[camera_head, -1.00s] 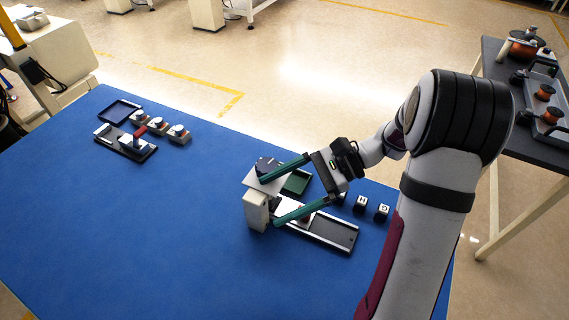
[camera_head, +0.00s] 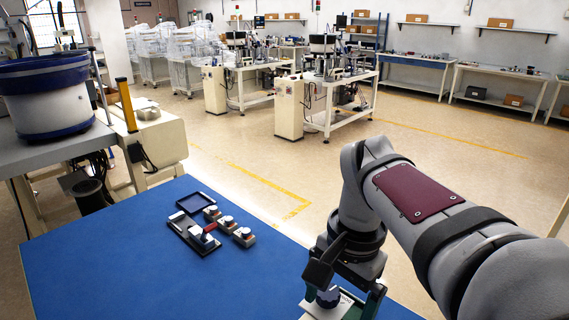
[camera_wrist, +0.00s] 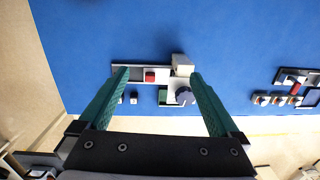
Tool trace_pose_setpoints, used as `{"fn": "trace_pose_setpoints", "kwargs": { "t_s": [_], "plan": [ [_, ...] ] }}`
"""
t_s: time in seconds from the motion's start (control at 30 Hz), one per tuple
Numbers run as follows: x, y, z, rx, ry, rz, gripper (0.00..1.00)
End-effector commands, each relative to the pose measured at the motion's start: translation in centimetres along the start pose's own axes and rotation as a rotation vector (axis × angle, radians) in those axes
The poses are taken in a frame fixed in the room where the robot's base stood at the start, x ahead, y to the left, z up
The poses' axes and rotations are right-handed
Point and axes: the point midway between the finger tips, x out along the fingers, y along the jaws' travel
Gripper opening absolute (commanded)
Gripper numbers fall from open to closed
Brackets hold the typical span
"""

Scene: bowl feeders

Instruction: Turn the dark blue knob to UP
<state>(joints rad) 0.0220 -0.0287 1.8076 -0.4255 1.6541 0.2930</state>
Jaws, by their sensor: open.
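The dark blue knob (camera_head: 328,297) sits on a white plate (camera_head: 343,309) at the bottom of the head view, partly beside my gripper. In the wrist view the knob (camera_wrist: 184,96) lies below my gripper, near the right finger. My gripper (camera_wrist: 160,73) is open and empty, its two teal fingers spread wide, apart from the table things. In the head view my wrist and arm hide much of this area. Any mark on the knob or an UP label is too small to read.
A white block (camera_wrist: 181,65), a rail with a red piece (camera_wrist: 150,76), a green tray (camera_wrist: 163,97) and a small dark cube (camera_wrist: 134,98) lie near the knob. The blue tabletop between is clear.

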Motion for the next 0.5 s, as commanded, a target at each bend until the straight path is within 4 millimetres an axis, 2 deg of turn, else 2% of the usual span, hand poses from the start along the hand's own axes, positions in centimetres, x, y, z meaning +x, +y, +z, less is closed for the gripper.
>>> {"fn": "trace_pose_setpoints", "kwargs": {
  "t_s": [0.13, 0.3, 0.4, 0.5],
  "plan": [
    [-1.2, -3.8, -4.7, 0.136, 0.023, 0.017, 0.98],
    [-1.6, -7.6, -9.8, 0.308, 0.056, 0.026, 0.98],
    [-1.5, -8.7, -11.3, 0.368, 0.067, 0.026, 0.98],
    [-0.7, -8.8, -11.7, 0.382, 0.070, 0.028, 0.98]
  ]
}}
